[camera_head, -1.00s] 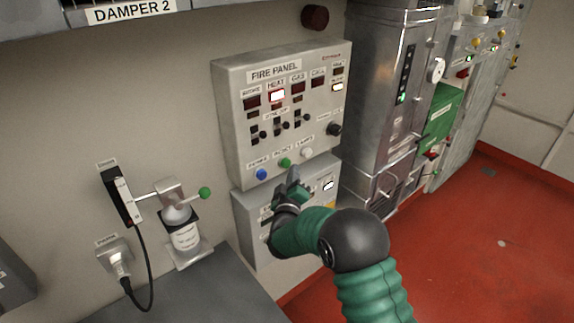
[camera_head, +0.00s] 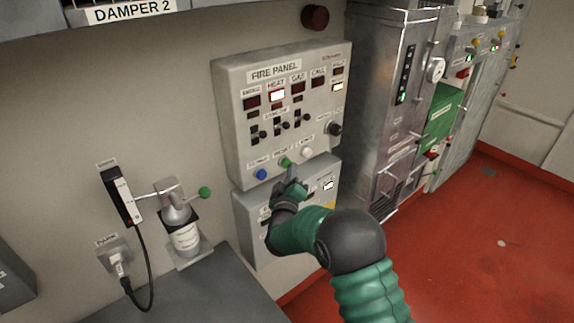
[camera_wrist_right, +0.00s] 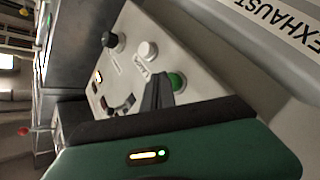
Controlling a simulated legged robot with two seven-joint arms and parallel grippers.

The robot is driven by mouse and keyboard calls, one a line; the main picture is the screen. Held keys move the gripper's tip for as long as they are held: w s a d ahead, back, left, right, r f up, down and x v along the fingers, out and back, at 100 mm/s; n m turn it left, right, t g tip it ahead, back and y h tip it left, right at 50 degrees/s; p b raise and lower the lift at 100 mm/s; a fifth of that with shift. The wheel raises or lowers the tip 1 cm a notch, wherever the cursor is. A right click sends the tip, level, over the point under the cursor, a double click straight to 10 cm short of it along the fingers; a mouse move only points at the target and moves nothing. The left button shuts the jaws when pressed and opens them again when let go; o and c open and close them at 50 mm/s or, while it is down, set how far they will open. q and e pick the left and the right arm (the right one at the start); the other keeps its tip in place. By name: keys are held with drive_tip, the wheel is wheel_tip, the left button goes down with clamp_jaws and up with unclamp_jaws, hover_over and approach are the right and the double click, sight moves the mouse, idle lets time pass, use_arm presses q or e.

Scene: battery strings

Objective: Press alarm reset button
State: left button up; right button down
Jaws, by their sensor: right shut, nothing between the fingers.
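The fire panel (camera_head: 231,84) is a light grey box on the wall. Along its lower edge are a blue button (camera_head: 261,174), a green button (camera_head: 285,162) and a white button (camera_head: 307,152) with small labels too blurred to read surely. My right gripper (camera_head: 291,172) is shut and empty, its tip just below the green button in the head view. In the right wrist view the shut fingers (camera_wrist_right: 157,92) point at the panel close beside the green button (camera_wrist_right: 177,81), partly overlapping it; I cannot tell if they touch. The white button (camera_wrist_right: 148,50) is beside it. My left gripper is not in view.
A lower grey box (camera_head: 245,215) sits under the panel, behind my right arm. A metal cabinet (camera_head: 375,110) stands right of the panel.

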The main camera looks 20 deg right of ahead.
drive_tip(key=shift+w+a, duration=0.2)
drive_tip(key=shift+w, duration=0.45)
idle(0.8)
drive_tip(key=shift+s+r, duration=0.1)
drive_tip(key=shift+s+d, duration=0.3)
drive_tip(key=shift+s, duration=0.65)
drive_tip(key=s, duration=0.1)
drive_tip(key=s+d, duration=0.1)
drive_tip(key=s, duration=0.2)
drive_tip(key=shift+s+d, duration=0.35)
drive_tip(key=shift+d, duration=0.05)
idle(0.4)
